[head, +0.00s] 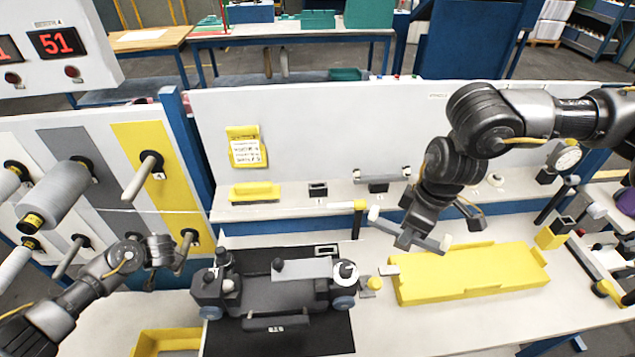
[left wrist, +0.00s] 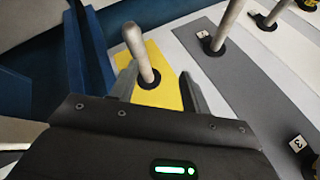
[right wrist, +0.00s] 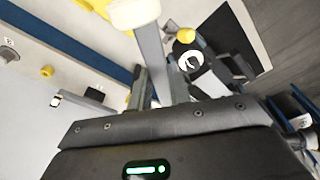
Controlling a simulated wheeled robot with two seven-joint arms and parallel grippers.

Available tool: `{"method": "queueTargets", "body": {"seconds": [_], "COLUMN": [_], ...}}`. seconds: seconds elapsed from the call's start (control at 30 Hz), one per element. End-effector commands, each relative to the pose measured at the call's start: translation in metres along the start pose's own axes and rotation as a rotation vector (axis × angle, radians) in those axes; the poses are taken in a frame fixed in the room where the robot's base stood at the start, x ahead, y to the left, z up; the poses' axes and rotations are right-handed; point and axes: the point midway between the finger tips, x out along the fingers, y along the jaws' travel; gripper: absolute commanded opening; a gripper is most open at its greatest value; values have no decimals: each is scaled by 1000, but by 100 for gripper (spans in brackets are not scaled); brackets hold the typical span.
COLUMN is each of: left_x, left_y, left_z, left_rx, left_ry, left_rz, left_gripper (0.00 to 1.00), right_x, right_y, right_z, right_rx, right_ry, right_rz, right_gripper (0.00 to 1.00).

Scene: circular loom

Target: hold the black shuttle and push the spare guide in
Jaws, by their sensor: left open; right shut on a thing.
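The black shuttle (head: 285,292), a dark body with blue wheels and a grey top bar, lies on a black mat (head: 330,340). My right gripper (head: 408,236) is shut on a grey bar with pale ends (head: 432,243), which looks like the spare guide. It is above and right of the shuttle, apart from it. In the right wrist view the bar's pale end (right wrist: 133,12) shows beyond the fingers, and part of the shuttle (right wrist: 205,75) is to the right. My left gripper (head: 172,256) is open, left of the shuttle. The left wrist view shows a peg (left wrist: 140,55) between or beyond its fingers; contact is unclear.
A yellow tray (head: 470,275) lies right of the shuttle. A shelf (head: 290,208) with small fixtures runs along the back. A rack panel with pegs (head: 150,165) stands left. A yellow frame (head: 165,340) lies front left.

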Motion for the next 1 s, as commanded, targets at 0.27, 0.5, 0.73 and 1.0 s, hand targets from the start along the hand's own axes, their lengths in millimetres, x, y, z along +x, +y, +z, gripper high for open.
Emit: {"method": "queueTargets", "body": {"seconds": [0.27, 0.5, 0.73, 1.0], "left_x": [-92, -189, -294, -402], "left_y": [-22, -43, 6, 96], "left_z": [-119, -197, -228, -200], "left_rx": [-117, -139, 23, 313], "left_ry": [339, 634, 895, 1131], "left_rz": [171, 356, 615, 927], "left_gripper": [47, 47, 47, 47], "right_x": [0, 0, 0, 0], "right_y": [0, 0, 0, 0], "right_z": [0, 0, 0, 0], "right_rx": [0, 0, 0, 0], "right_ry": [0, 0, 0, 0], "right_rz": [0, 0, 0, 0], "right_gripper": [0, 0, 0, 0]}}
